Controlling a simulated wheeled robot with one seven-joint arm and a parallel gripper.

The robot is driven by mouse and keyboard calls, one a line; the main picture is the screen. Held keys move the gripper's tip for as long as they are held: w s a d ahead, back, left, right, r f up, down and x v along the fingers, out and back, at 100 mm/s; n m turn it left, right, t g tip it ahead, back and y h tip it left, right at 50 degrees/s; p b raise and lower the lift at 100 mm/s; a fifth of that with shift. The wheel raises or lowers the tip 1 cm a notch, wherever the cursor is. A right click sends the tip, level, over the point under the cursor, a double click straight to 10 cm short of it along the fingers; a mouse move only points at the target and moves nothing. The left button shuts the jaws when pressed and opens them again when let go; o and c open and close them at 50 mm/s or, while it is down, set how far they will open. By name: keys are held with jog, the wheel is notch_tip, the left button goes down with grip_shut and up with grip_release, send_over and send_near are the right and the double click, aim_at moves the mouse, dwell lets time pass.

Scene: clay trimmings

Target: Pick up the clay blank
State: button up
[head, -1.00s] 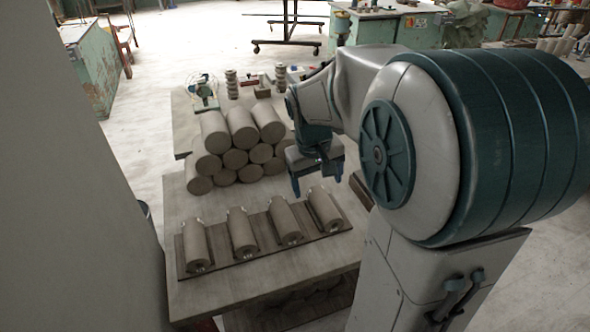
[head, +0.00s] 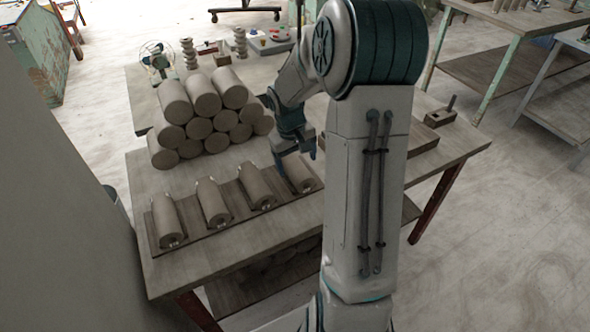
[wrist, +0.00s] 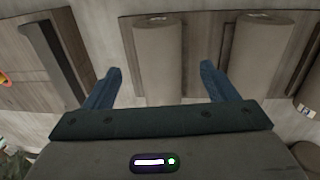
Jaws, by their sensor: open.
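Several grey-brown clay blanks lie in a row on a dark wooden rack (head: 222,228) near the table's front edge, in the head view. The rightmost clay blank (head: 301,180) is partly hidden behind my gripper (head: 297,163). My gripper is open and empty, pointing down just above that blank. In the wrist view, one clay blank (wrist: 158,62) shows in the gap between the fingertips of my gripper (wrist: 160,72), with a finger to each side. I cannot tell how far above it the fingertips are. A neighbouring blank (wrist: 260,58) lies to the right.
Larger clay cylinders (head: 202,97) are stacked behind the rack, left of my arm. A fan (head: 156,61), ringed spindles (head: 189,54) and small tools stand at the table's back. The bare tabletop (head: 255,232) in front of the rack is clear.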

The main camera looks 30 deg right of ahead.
aim_at(299, 170)
jog(key=shift+s+d+f, duration=0.15)
jog(key=shift+d+f, duration=0.05)
jog(key=shift+f, duration=1.15)
jog(key=shift+s+d+f, duration=0.1)
jog(key=shift+d+f, duration=0.1)
jog(key=shift+f, duration=1.1)
jog(key=c, duration=1.3)
jog(key=shift+c, duration=0.9)
jog(key=shift+r, duration=0.15)
